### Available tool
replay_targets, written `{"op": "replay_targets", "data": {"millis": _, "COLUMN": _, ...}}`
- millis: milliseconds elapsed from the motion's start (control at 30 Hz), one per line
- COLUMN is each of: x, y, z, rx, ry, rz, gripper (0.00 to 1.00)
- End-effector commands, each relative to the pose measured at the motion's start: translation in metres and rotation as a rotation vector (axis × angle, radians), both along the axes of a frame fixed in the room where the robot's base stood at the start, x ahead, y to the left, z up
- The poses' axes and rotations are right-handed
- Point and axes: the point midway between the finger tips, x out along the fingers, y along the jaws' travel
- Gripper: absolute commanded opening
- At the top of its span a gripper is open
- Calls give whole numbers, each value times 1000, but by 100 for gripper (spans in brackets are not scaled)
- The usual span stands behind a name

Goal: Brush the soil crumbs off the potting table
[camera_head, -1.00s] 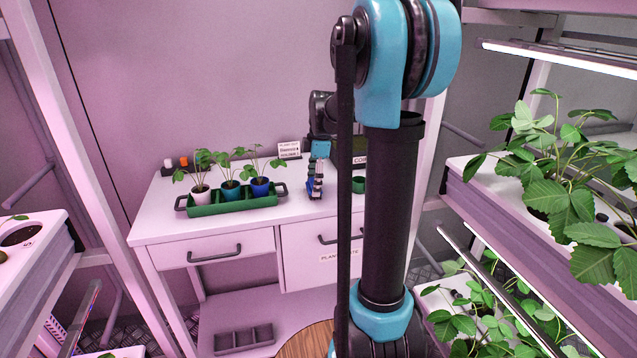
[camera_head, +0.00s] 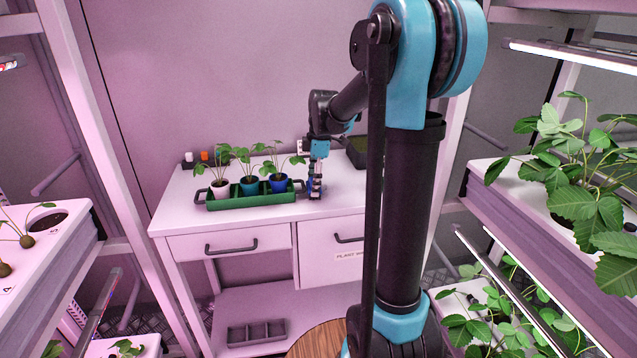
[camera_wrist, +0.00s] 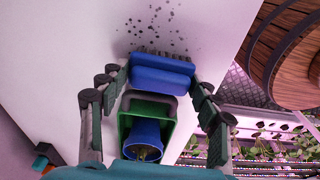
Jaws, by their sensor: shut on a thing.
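The white potting table (camera_head: 345,195) stands ahead in the head view. Dark soil crumbs (camera_wrist: 152,22) lie scattered on its top in the wrist view; I cannot make them out in the head view. My gripper (camera_head: 316,192) is over the table, just right of the green tray. In the wrist view my gripper (camera_wrist: 158,82) is shut on a blue brush (camera_wrist: 162,77), with its dark bristles toward the crumbs. The crumbs are a little beyond the bristles. I cannot tell whether the bristles touch the table.
The green tray (camera_head: 240,202) holds three potted plants, close to my gripper. A dark green box (camera_head: 357,150) stands at the back right, partly behind my arm. Plant racks flank the table. A grey divided tray (camera_head: 257,332) is on the lower shelf.

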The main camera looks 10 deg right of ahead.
Motion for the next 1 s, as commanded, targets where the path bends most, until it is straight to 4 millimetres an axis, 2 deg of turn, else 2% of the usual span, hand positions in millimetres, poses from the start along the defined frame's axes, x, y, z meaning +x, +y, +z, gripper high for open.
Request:
{"op": "replay_targets", "data": {"millis": 367, "x": 14, "y": -2, "z": -3, "rx": -1, "ry": -1, "rz": -1, "gripper": 28}}
{"op": "replay_targets", "data": {"millis": 800, "x": 14, "y": -34, "z": -1, "rx": -1, "ry": -1, "rz": -3, "gripper": 28}}
{"op": "replay_targets", "data": {"millis": 1000, "x": 14, "y": -40, "z": -1, "rx": -1, "ry": 0, "rz": 0, "gripper": 28}}
